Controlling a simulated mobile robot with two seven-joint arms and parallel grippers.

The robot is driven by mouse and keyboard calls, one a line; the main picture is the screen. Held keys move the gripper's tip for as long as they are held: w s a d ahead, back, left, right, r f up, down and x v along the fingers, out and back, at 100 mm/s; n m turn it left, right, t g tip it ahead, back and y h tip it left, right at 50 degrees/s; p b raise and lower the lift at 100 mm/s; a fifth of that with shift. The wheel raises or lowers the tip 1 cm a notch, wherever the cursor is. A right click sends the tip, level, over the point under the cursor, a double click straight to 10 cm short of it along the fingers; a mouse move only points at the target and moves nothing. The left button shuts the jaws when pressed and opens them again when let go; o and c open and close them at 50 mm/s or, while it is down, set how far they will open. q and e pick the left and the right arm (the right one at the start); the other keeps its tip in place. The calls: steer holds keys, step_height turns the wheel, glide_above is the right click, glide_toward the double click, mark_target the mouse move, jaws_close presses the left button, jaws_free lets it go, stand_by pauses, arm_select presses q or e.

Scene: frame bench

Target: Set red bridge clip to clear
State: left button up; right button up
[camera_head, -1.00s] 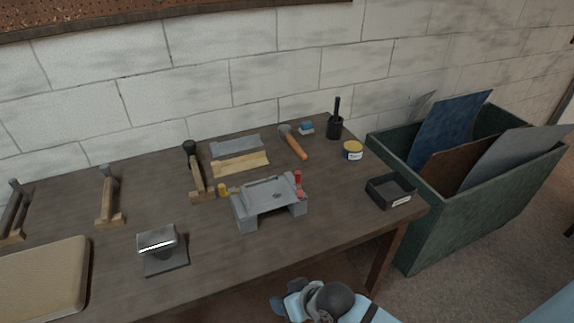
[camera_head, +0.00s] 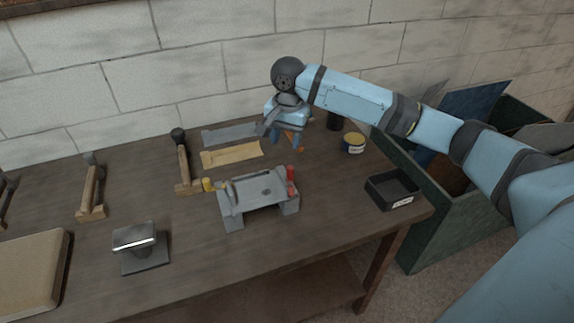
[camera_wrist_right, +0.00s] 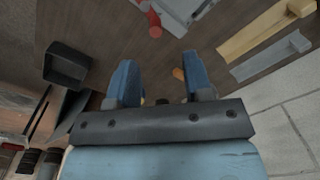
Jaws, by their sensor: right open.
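The red bridge clip (camera_head: 291,180) stands at the right end of the grey bridge fixture (camera_head: 262,193) on the bench. My right gripper (camera_head: 285,138) is open and empty, above the bench behind the fixture and the red clip. In the right wrist view its fingers (camera_wrist_right: 161,80) are spread apart. There the red clip (camera_wrist_right: 153,22) shows at the top, beyond the fingertips, with part of the grey fixture (camera_wrist_right: 182,10). My left gripper is not in view.
A black open tray (camera_head: 393,189) and a yellow-blue tin (camera_head: 353,143) are to the right. Grey and tan strips (camera_head: 232,154) lie behind the fixture. The bench in front of the fixture is clear.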

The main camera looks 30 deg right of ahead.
mark_target(290, 167)
steer(key=shift+m, duration=0.5)
steer(key=f, duration=0.3)
steer(key=d+f, duration=0.1)
steer(key=f, duration=0.6)
steer(key=shift+w+d+f+p, duration=0.25)
steer(key=shift+d+f+p, duration=0.05)
steer(key=shift+d+p, duration=0.05)
steer(key=shift+f, duration=0.6)
